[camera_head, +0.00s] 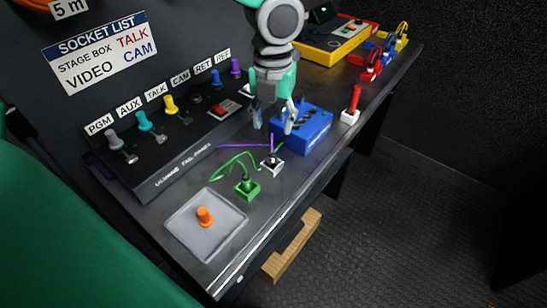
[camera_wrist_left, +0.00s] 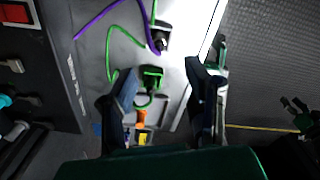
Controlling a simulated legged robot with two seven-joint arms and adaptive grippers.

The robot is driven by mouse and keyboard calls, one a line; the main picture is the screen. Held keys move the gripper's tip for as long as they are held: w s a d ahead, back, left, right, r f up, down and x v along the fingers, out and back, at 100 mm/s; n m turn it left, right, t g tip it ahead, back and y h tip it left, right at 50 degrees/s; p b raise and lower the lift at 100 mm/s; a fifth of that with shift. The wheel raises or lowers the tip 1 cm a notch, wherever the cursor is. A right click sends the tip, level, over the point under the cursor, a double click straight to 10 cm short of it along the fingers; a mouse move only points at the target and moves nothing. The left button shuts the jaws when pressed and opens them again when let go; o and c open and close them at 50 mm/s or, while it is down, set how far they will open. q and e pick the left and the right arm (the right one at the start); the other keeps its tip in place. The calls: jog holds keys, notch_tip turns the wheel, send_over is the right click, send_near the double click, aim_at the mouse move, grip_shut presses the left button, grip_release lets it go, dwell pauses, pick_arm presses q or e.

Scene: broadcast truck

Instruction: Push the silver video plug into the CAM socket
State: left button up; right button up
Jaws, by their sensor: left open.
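A silver plug (camera_head: 272,165) with a purple cable sits on the bench near its front edge; it also shows in the left wrist view (camera_wrist_left: 161,37). The CAM label (camera_head: 181,76) is on the back panel between TALK and RET. The dark CAM place (camera_head: 194,92) below it shows no coloured plug; its opening is too small to make out. My left gripper (camera_head: 272,125) is open, with its fingers pointing down above and behind the silver plug, apart from it. My right gripper is not in view.
A green plug (camera_head: 247,188) stands just left of the silver one. A blue box (camera_head: 301,127) is close right of my gripper. Coloured plugs line the panel row. A grey tray (camera_head: 180,225) holds an orange piece. A red-handled switch (camera_head: 351,108) stands farther right.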

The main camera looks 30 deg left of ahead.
aim_at(270, 150)
pick_arm(q)
notch_tip(270, 150, down, 5)
jog(key=shift+d+r+b, duration=0.1)
jog(key=shift+r+b, duration=0.05)
jog(key=shift+b, duration=0.25)
jog(key=shift+a+f, duration=0.4)
jog(key=shift+f, duration=0.1)
notch_tip(270, 150, down, 5)
jog(key=shift+s+d+r+b, duration=0.1)
jog(key=shift+r+b, duration=0.1)
jog(key=shift+b, duration=0.5)
jog(key=shift+d+f, duration=0.1)
jog(key=shift+d, duration=0.25)
jog(key=shift+a, duration=0.15)
jog(key=c, duration=1)
jog(key=shift+a, duration=0.25)
